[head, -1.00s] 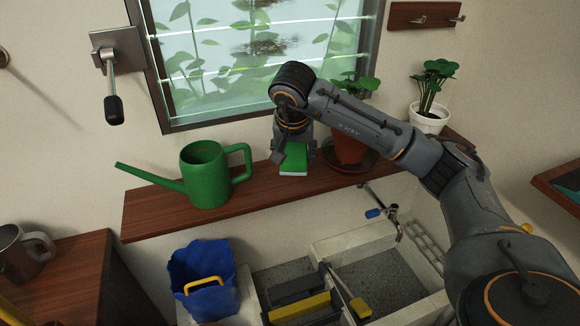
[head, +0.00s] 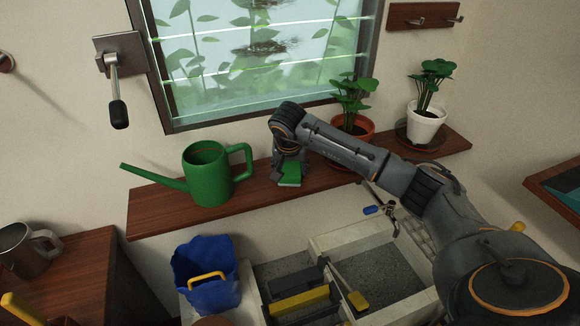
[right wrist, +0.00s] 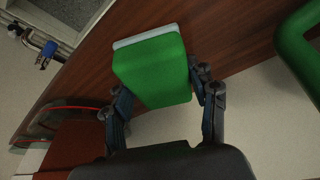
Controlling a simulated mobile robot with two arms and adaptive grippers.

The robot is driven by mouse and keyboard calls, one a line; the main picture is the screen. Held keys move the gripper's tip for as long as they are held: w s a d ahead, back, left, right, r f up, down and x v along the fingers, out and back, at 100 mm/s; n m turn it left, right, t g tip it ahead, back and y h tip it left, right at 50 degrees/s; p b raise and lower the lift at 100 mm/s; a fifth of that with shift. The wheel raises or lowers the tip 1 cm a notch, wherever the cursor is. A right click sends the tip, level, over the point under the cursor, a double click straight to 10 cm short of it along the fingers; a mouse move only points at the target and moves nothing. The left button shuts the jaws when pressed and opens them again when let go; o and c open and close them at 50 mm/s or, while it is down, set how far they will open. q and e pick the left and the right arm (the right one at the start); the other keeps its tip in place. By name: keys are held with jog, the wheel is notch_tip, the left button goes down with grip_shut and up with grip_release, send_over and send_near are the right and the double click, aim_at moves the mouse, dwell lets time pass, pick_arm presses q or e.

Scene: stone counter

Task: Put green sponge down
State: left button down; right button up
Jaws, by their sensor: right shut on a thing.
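The green sponge (head: 290,176) has a pale layer on one face. It is at the wooden shelf (head: 165,208) below the window, right of the green watering can. My right gripper (head: 286,174) is shut on the sponge. In the right wrist view the sponge (right wrist: 152,68) sits between the two fingers of my right gripper (right wrist: 163,95), with the brown shelf (right wrist: 225,30) behind it. I cannot tell whether the sponge touches the shelf. My left gripper is out of view.
The green watering can (head: 207,175) stands left of the sponge. Potted plants in a terracotta pot (head: 352,130) and a white pot (head: 425,125) stand to the right. Below are a blue bucket (head: 205,270) and a sink (head: 385,270). The shelf between can and sponge is bare.

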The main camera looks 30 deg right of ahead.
jog(key=shift+f, duration=0.2)
jog(key=o, duration=1)
jog(key=shift+r, duration=0.2)
jog(key=b+v, duration=0.1)
jog(key=v, duration=1.1)
jog(key=shift+b, duration=0.35)
